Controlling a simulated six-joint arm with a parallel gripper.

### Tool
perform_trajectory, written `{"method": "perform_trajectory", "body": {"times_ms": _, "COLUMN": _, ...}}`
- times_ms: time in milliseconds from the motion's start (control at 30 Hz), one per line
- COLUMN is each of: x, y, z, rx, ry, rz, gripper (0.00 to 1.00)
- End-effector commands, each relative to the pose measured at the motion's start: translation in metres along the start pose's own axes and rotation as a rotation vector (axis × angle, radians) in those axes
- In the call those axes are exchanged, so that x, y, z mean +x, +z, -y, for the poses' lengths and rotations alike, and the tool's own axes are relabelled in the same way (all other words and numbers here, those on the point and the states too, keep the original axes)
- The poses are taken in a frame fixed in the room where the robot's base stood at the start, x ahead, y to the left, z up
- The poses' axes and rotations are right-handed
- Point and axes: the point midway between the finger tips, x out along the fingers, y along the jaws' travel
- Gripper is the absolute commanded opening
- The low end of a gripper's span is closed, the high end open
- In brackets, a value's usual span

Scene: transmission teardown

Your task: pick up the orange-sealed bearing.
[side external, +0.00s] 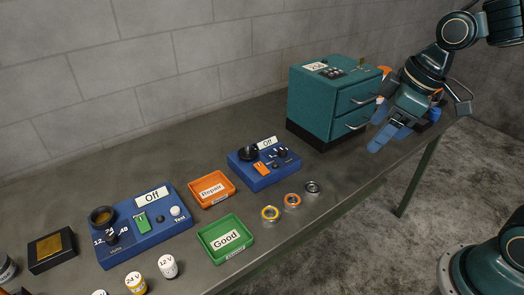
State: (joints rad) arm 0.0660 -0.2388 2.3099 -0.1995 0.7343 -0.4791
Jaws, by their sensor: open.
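The orange-sealed bearing (292,201) lies flat on the table, in the middle of a short row of three bearings. A yellow-sealed bearing (270,213) is on its left, and a dark-sealed bearing (312,187) is on its right. The three stand apart from each other. My gripper (384,140) is open, with blue fingers pointing down and left. It hangs near the right front of the teal cabinet, well to the right of the bearings and apart from them. I see nothing between its fingers.
The teal drawer cabinet (330,100) stands behind the row, near my gripper. A blue device (262,172) marked Off, an orange Repair tray (212,189) and a green Good tray (225,239) lie left of the bearings. The table between bearings and gripper is clear.

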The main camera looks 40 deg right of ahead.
Motion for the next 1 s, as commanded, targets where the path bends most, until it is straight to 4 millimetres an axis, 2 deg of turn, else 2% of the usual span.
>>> {"method": "perform_trajectory", "body": {"times_ms": 300, "x": 0.055, "y": -0.03, "z": -0.018, "rx": -0.221, "ry": -0.109, "rz": 0.009, "gripper": 0.72}}
{"method": "perform_trajectory", "body": {"times_ms": 700, "x": 0.133, "y": -0.052, "z": -0.033, "rx": -0.467, "ry": -0.244, "rz": -0.032, "gripper": 0.72}}
{"method": "perform_trajectory", "body": {"times_ms": 833, "x": 0.151, "y": -0.054, "z": -0.035, "rx": -0.518, "ry": -0.272, "rz": -0.049, "gripper": 0.72}}
{"method": "perform_trajectory", "body": {"times_ms": 1000, "x": 0.161, "y": -0.056, "z": -0.036, "rx": -0.549, "ry": -0.287, "rz": -0.063, "gripper": 0.72}}
